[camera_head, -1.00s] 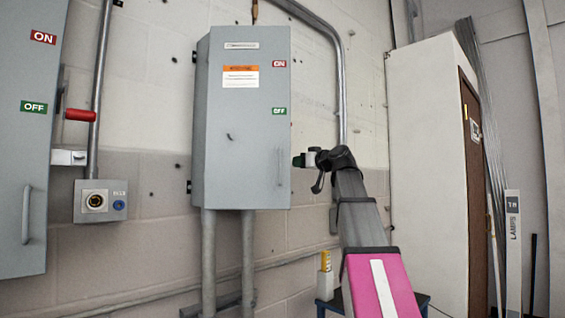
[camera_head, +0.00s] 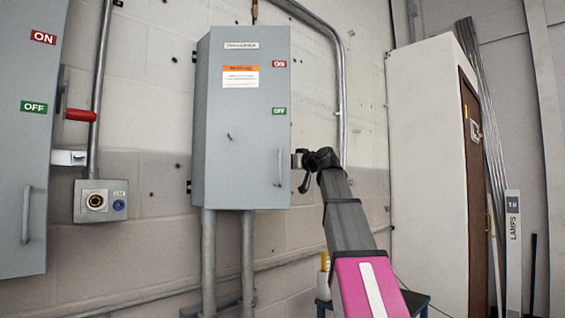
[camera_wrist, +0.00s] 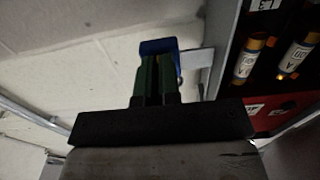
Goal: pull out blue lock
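The blue lock (camera_wrist: 157,46) shows in the wrist view, just past the tips of my gripper's green fingers (camera_wrist: 157,62). The fingers are close together with a narrow dark gap, and I cannot tell whether they hold the lock or only touch it. A pale metal tab (camera_wrist: 196,58) sits just right of the lock. In the head view my gripper (camera_head: 297,160) is at the right side of the middle grey switch box (camera_head: 240,130), level with its lower half. The lock is hidden in the head view.
In the wrist view, fuses (camera_wrist: 250,58) and a red panel (camera_wrist: 275,112) lie inside an enclosure on the right. In the head view, a second grey box (camera_head: 25,165) with a red handle (camera_head: 80,115) is at left. A white cabinet (camera_head: 425,170) stands at right.

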